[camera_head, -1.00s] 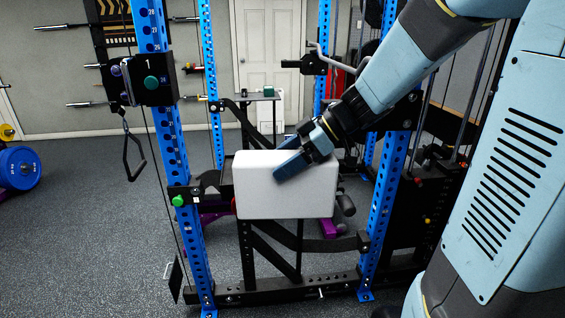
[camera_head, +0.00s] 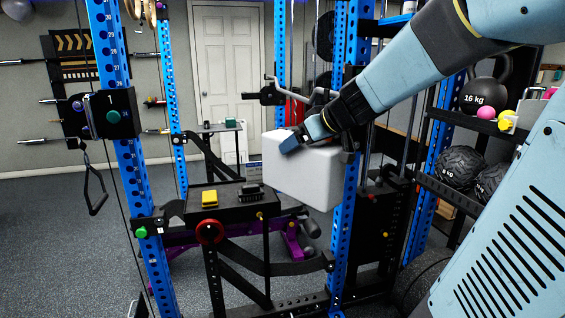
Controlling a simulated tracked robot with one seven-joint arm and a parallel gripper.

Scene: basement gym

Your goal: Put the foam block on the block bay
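The foam block is a large white block (camera_head: 301,182) with rounded edges, in the middle of the head view. My gripper (camera_head: 290,143) reaches in from the upper right, with its blue fingers at the block's upper left edge. The gripper seems closed on the block, which hangs in the air, slightly tilted; the far finger is hidden. No surface is clearly marked as the block bay. A black platform (camera_head: 235,207) on the blue rack lies left of and below the block. It carries a yellow object (camera_head: 209,199) and a black object (camera_head: 250,192).
Blue rack posts stand left (camera_head: 121,160) and right (camera_head: 349,130) of the platform. A small stand (camera_head: 222,126) is farther back. Open floor (camera_head: 60,240) lies left.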

